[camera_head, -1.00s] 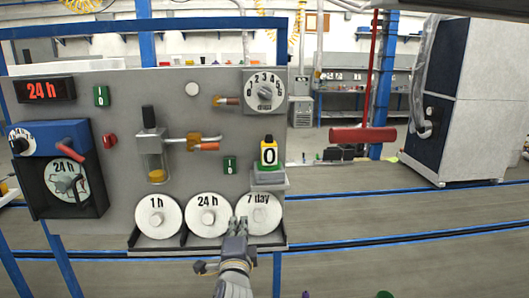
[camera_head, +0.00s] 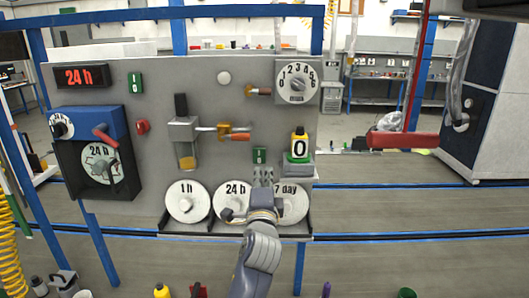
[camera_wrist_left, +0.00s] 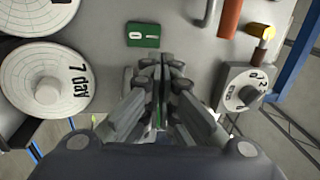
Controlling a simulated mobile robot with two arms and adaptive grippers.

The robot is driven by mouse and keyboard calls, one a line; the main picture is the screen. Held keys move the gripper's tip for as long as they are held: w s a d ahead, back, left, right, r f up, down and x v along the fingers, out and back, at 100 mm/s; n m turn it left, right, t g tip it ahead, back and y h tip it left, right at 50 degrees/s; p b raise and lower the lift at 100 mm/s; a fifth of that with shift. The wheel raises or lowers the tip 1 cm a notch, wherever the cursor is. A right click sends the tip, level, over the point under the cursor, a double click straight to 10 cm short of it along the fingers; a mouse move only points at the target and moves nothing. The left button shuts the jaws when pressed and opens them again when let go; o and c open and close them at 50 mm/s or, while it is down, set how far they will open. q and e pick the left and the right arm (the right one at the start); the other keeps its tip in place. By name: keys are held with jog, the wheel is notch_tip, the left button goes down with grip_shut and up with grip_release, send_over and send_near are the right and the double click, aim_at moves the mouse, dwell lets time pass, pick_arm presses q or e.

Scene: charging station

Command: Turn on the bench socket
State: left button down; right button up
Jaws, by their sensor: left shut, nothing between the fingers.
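A small green switch plate (camera_head: 260,156) with a white mark sits on the grey panel, above the 7 day dial; it also shows in the left wrist view (camera_wrist_left: 143,35). To its right, a yellow and black block marked 0 (camera_head: 300,144) stands on a green base on a grey box. I cannot tell which one is the bench socket. My left gripper (camera_head: 263,178) is shut and empty, just below the green switch plate and in front of the panel. It also shows shut in the left wrist view (camera_wrist_left: 160,72). Contact cannot be told. My right gripper is out of view.
The panel (camera_head: 235,100) also carries a 0 to 6 knob (camera_head: 297,83), a second green plate (camera_head: 135,82), a red button (camera_head: 143,127) and white dials, including 7 day (camera_head: 291,205). A red bar (camera_head: 403,140) hangs at the right. Open floor lies between.

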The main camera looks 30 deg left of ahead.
aim_at(265, 149)
pick_arm(q)
jog(key=p+x, duration=0.3)
jog(key=x, duration=0.7)
jog(key=shift+a, duration=0.1)
jog(key=shift+w, duration=0.1)
